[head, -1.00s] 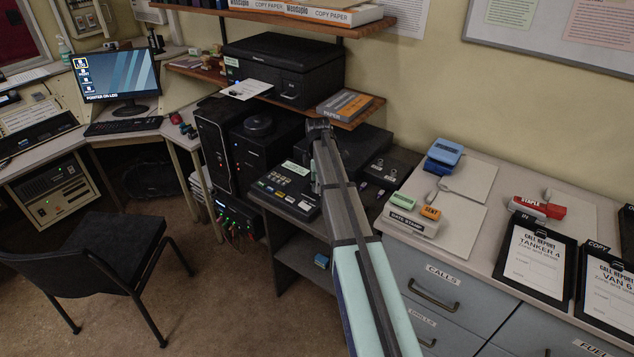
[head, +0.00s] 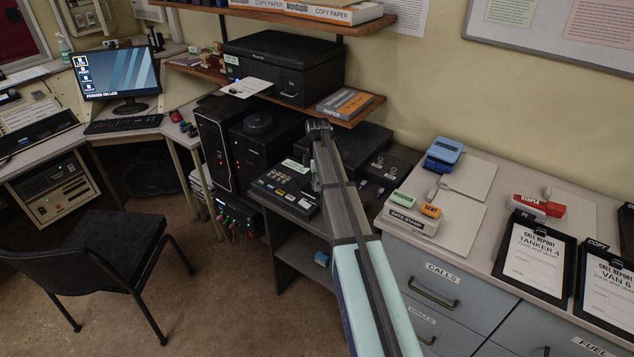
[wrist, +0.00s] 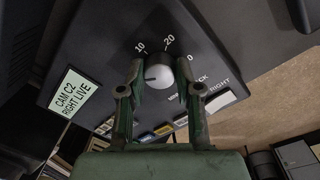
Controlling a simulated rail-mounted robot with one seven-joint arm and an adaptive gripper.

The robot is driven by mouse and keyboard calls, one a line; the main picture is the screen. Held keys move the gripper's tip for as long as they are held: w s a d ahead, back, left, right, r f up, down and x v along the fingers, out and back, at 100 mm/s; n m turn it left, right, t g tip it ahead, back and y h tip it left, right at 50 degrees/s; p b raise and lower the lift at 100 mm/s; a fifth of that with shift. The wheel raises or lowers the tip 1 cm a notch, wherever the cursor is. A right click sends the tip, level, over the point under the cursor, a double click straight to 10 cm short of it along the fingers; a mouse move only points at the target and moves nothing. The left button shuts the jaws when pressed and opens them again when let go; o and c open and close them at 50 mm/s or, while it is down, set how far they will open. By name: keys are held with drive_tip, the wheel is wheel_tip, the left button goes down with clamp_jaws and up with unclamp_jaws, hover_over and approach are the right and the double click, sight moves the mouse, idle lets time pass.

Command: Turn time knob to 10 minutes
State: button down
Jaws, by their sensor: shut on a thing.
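The time knob (wrist: 158,77) is a pale round dial on a dark panel in the wrist view. The printed marks 10, 20 and 0 run around its far side, with 10 at the upper left. A small dark mark shows on the left part of its face; I cannot tell clearly where the knob points. My gripper (wrist: 159,72) has one finger on each side of the knob and is shut on it. In the head view my arm reaches to the dark console (head: 283,190), and the knob is hidden there.
The date stamp (head: 408,220) lies on the right counter.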

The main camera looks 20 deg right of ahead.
drive_tip(key=m, duration=0.5)
drive_tip(key=shift+m+b, duration=0.3)
drive_tip(key=m, duration=0.5)
drive_tip(key=shift+a+m, duration=0.15)
drive_tip(key=shift+m, duration=0.25)
drive_tip(key=shift+s, duration=0.1)
drive_tip(key=c, duration=0.8)
unclamp_jaws()
drive_tip(key=r, duration=1.2)
drive_tip(key=shift+a, duration=0.25)
